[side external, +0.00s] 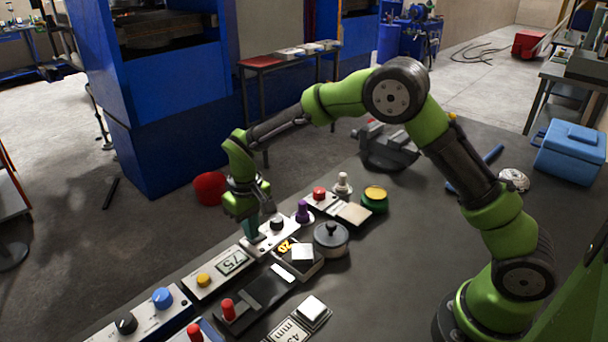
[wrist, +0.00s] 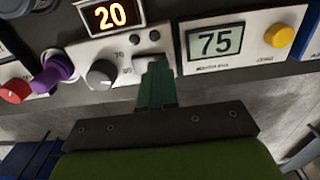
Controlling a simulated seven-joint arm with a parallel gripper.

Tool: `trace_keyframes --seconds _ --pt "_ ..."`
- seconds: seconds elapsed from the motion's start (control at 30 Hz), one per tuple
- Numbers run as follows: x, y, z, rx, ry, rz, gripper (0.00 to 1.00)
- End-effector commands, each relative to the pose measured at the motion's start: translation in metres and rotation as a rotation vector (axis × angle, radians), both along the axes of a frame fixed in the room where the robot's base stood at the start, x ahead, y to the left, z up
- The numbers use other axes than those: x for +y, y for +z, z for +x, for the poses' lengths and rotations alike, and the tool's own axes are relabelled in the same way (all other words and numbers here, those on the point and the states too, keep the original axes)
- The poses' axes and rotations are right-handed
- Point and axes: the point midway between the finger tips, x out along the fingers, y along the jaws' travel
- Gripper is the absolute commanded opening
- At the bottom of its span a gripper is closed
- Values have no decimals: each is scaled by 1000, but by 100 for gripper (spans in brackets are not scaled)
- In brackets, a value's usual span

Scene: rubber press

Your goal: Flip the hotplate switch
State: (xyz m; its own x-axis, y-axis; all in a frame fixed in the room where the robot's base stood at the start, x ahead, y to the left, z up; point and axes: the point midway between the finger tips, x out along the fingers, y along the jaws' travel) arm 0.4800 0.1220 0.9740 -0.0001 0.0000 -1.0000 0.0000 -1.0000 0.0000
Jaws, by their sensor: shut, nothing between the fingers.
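My gripper (wrist: 155,72) is shut and empty, its teal fingers pointing down. In the side view my gripper (side external: 251,232) is over the left end of a white control panel (side external: 270,243). In the wrist view this panel (wrist: 128,50) carries a grey knob (wrist: 101,75) and number markings, and a display reading 20 (wrist: 110,14) lies just above it. The fingertips are at the panel's lower right part, right of the knob, over what looks like a switch; they hide most of it. I cannot tell the switch's position or whether the fingers touch it.
A panel with a 75 display (side external: 232,262) and a yellow button (side external: 203,280) is close on the left.

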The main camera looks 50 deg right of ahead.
Motion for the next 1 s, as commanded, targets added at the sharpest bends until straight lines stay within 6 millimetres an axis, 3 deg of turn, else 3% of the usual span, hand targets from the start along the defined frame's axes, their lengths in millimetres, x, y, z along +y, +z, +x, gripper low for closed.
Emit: trace_keyframes --seconds 0.7,1.0 --pt "0 -11 0 0 0 0 0" --pt "0 6 1 -2 0 0 0"
